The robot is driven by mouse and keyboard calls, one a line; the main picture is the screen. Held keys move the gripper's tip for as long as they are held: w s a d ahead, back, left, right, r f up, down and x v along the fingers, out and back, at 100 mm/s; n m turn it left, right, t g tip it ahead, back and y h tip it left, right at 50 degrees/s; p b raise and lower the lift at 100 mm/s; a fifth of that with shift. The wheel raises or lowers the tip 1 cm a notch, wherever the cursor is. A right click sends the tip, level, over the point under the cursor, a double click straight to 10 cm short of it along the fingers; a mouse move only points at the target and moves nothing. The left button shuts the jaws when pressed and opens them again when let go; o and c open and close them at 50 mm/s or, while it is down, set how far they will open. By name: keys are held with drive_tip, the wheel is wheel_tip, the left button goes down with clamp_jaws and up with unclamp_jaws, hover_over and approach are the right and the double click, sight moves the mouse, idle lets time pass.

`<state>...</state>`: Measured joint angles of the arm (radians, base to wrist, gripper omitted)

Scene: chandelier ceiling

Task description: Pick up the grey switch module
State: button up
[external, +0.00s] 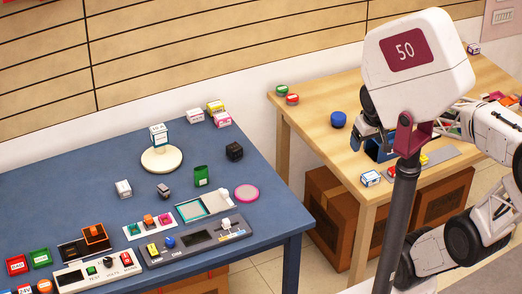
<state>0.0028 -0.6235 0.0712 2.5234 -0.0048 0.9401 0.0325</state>
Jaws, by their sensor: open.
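A small grey module (163,190) lies on the blue table, in front of the round white stand; it looks like the grey switch module, but it is too small to be sure. My gripper (372,142) is over the wooden table at the right, partly hidden behind my white head and dark pole. Its fingers are apart, near a dark blue bin (381,154). I see nothing held between them. It is far from the grey module.
The blue table (60,208) also bears a white module (123,188), a black cube (234,152), a green container (201,176) and several panels along the front. The wooden table (318,121) carries a blue round piece (338,120). A floor gap separates the tables.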

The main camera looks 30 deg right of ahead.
drive_tip(key=w+a+m+y, duration=0.1)
drive_tip(key=w+a+m, duration=0.1)
drive_tip(key=w+a, duration=0.35)
drive_tip(key=w+a+m+y, duration=0.1)
drive_tip(key=w+a+m, duration=0.15)
drive_tip(key=w, duration=0.65)
drive_tip(key=m+g+y, duration=0.2)
drive_tip(key=m+g, duration=0.2)
drive_tip(key=m, duration=0.7)
hover_over(164, 186)
drive_tip(key=d, duration=0.2)
wheel_tip(164, 186, down, 23)
drive_tip(key=shift+w+n, duration=0.15)
drive_tip(key=shift+n, duration=0.1)
drive_tip(key=shift+f, duration=0.1)
drive_tip(key=shift+x, duration=1.2)
drive_tip(key=shift+f, duration=0.1)
drive_tip(key=shift+w+x, duration=0.15)
drive_tip(key=shift+x, duration=1.1)
drive_tip(key=shift+w+x, duration=0.15)
drive_tip(key=shift+x, duration=1.1)
